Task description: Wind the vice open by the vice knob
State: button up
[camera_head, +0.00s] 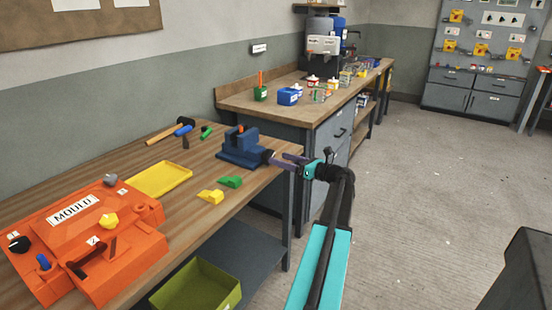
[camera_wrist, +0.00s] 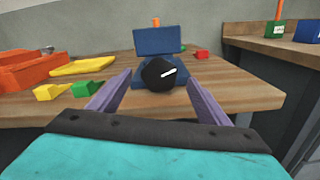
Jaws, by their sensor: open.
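The blue vice (camera_head: 238,150) stands at the right end of the wooden workbench. It also shows straight ahead in the wrist view (camera_wrist: 158,40). An orange piece (camera_wrist: 156,21) sticks up behind its front jaw. The round dark vice knob (camera_wrist: 157,75) faces me, with a white mark slanting up to the right. My gripper (camera_head: 277,157) is open, just off the bench's right edge and in front of the vice. In the wrist view its two purple fingers (camera_wrist: 158,82) stand either side of the knob, apart from it. I cannot tell whether the tips reach past the knob.
Green (camera_head: 231,182) and yellow (camera_head: 210,197) wedges lie on the bench near the vice. A yellow tray (camera_head: 160,179) and an orange mould (camera_head: 130,255) lie further left. A second bench (camera_head: 232,101) stands behind. The floor (camera_head: 420,190) at right is clear.

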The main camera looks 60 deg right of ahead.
aim_at(271, 156)
jog(key=shift+w, duration=1.75)
jog(key=c, duration=1.1)
jog(key=shift+o, duration=0.2)
jog(key=shift+n, duration=0.5)
jog(key=n+b, duration=0.1)
jog(key=n, duration=0.2)
jog(key=shift+a+f+b, duration=0.1)
jog(key=shift+f+b, duration=0.05)
jog(key=shift+b, duration=0.25)
jog(key=n+b, duration=0.2)
jog(key=n, duration=0.3)
jog(key=shift+a, duration=0.15)
jog(key=shift+n+b, duration=0.3)
